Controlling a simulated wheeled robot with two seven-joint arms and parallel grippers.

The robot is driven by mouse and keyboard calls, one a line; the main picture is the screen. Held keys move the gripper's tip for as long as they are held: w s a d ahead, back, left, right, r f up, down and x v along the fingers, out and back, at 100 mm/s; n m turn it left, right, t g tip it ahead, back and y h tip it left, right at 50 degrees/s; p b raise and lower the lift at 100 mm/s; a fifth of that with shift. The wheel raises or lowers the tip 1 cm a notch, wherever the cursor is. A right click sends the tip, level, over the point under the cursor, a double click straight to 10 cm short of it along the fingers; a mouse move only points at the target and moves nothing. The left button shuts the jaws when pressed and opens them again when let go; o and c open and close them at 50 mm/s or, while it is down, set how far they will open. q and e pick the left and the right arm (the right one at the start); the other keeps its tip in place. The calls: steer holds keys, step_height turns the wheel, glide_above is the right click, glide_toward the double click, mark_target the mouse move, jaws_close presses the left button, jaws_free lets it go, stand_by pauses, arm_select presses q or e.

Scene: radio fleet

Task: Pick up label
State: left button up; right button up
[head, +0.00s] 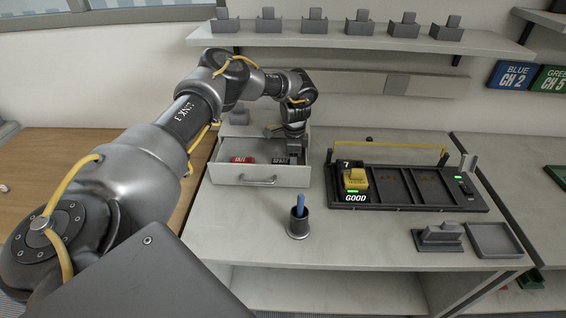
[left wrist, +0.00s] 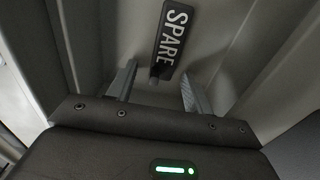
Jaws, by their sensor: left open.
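A black label reading SPARE (head: 280,161) lies in the open drawer (head: 262,181), and a red label reading OUT (head: 243,160) lies to its left. My left gripper (head: 296,156) reaches down into the right part of the drawer, at the SPARE label. In the left wrist view the SPARE label (left wrist: 174,38) lies ahead of my left gripper's fingers (left wrist: 158,82). My right gripper is not in view.
A dark rack (head: 405,188) with a yellow radio (head: 355,180) marked GOOD stands right of the drawer. A cup (head: 299,223) with a blue item stands in front. A grey block (head: 438,237) and a shallow tray (head: 494,240) are at right. A shelf (head: 360,40) hangs above.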

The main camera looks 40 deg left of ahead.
arm_select(q)
steer(key=shift+w, duration=0.1)
steer(key=c, duration=1.1)
steer(key=shift+o, duration=0.2)
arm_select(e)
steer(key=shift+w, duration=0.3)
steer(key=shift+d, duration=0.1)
